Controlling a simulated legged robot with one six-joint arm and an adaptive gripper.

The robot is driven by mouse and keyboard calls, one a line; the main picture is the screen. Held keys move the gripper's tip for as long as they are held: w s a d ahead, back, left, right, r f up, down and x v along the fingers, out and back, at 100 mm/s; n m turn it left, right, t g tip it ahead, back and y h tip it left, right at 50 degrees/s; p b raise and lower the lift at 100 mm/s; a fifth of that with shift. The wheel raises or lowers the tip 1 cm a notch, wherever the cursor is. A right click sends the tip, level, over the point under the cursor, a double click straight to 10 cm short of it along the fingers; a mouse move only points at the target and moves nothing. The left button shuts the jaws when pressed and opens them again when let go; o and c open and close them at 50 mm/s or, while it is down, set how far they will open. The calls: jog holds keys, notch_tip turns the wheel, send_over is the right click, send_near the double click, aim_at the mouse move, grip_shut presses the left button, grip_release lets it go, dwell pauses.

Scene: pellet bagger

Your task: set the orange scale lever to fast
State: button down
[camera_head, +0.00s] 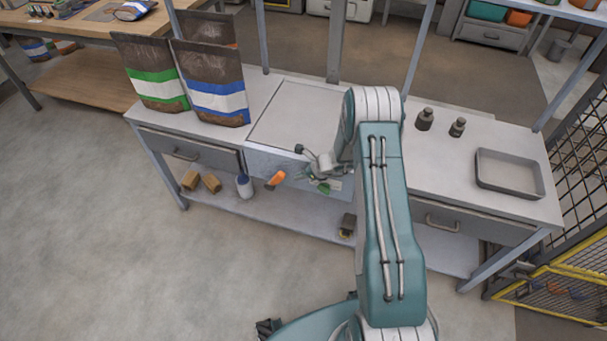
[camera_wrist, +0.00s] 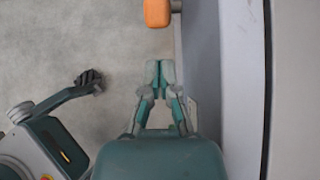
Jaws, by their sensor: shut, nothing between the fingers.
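The orange scale lever (camera_head: 276,179) sticks out from the front panel (camera_head: 262,162) below the pale scale plate (camera_head: 300,118). In the wrist view the orange lever (camera_wrist: 157,12) is at the top edge, partly cut off. My gripper (camera_wrist: 160,72) is shut and empty in the wrist view, its fingertips pointing toward the lever with a clear gap between. In the head view my gripper (camera_head: 312,173) is in front of the panel, right of the lever and apart from it. My arm hides the panel's right part. I cannot read the lever's setting.
Bags with green (camera_head: 155,82) and blue (camera_head: 215,92) bands stand left of the plate. Two dark weights (camera_head: 424,120) (camera_head: 457,128) and a grey tray (camera_head: 508,173) are on the right. A lower shelf (camera_head: 285,212) holds small items. The floor at left is clear.

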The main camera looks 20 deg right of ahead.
aim_at(275, 181)
jog(key=x, duration=0.5)
jog(key=shift+w+a+f, duration=0.15)
